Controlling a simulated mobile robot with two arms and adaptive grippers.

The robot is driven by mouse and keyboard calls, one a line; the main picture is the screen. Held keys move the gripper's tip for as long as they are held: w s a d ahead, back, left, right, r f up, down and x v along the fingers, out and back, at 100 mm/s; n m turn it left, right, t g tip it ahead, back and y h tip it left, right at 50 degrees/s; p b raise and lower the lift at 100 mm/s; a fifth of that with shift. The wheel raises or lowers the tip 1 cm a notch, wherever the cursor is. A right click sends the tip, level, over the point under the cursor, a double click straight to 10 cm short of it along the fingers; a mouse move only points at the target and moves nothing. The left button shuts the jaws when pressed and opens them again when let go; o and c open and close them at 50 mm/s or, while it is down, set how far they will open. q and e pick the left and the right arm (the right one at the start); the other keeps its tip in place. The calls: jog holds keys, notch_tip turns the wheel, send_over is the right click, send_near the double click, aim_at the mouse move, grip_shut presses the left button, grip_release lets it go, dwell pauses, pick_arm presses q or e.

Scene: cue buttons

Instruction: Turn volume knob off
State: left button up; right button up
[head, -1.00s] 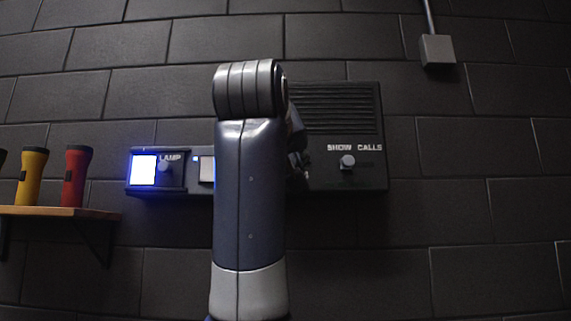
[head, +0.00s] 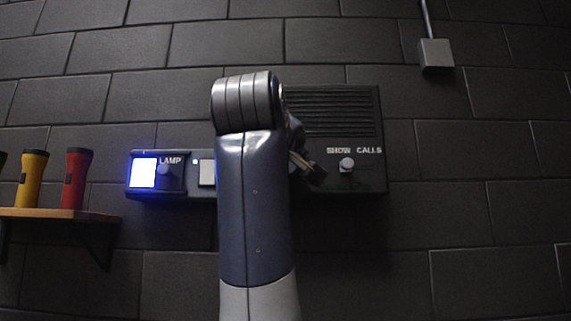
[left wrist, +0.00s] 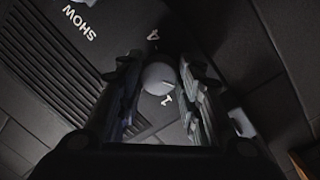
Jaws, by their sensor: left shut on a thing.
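The volume knob (left wrist: 158,77) is a small round grey knob with a 4 and a 1 printed beside it on the dark panel. It shows in the left wrist view between the two fingers of my left gripper (left wrist: 157,70), which is shut on it. In the head view my left arm hides this knob, and only part of the left gripper (head: 312,170) shows, tilted, to the right of the arm. The way the knob points is hard to read. My right gripper is not in view.
The dark panel (head: 335,120) has a grille and a SHOW CALLS knob (head: 347,165) to the right of my gripper. Left of my arm are a lit lamp button (head: 143,173) and lamp knob (head: 166,172). Flashlights stand on a shelf (head: 60,214) at far left.

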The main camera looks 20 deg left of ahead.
pick_arm(q)
jog(key=o, duration=1.1)
jog(key=shift+w, duration=0.1)
jog(key=shift+c, duration=0.2)
jog(key=s+d, duration=0.1)
jog(key=s, duration=0.6)
jog(key=shift+s, duration=0.2)
